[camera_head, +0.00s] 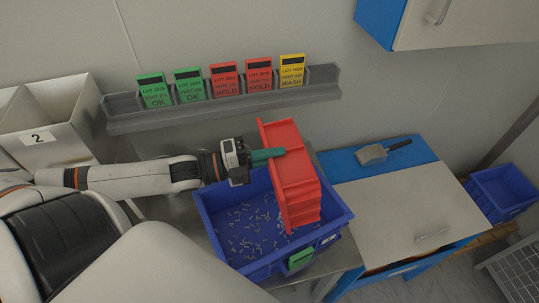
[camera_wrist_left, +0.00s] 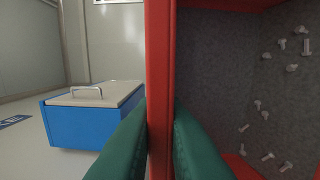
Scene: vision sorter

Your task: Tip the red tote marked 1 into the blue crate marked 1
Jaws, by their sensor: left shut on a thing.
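The red tote (camera_head: 296,181) is tipped steeply on its side over the right part of the blue crate (camera_head: 222,239). Its number is not visible. My left gripper (camera_head: 268,155) is shut on the tote's upper rim. In the left wrist view the green fingers (camera_wrist_left: 160,145) pinch the red tote wall (camera_wrist_left: 160,60) from both sides. Several small bolts (camera_wrist_left: 265,114) show against a grey surface framed by red walls. Many small metal pieces (camera_head: 243,228) lie spread over the crate's floor. The crate's number cannot be read.
A grey rack (camera_head: 220,101) with several cards is on the wall behind. A white bin marked 2 (camera_head: 62,147) stands at left. A scoop (camera_head: 372,154) lies on the blue-edged cabinet at right. Another blue crate (camera_head: 499,190) stands far right.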

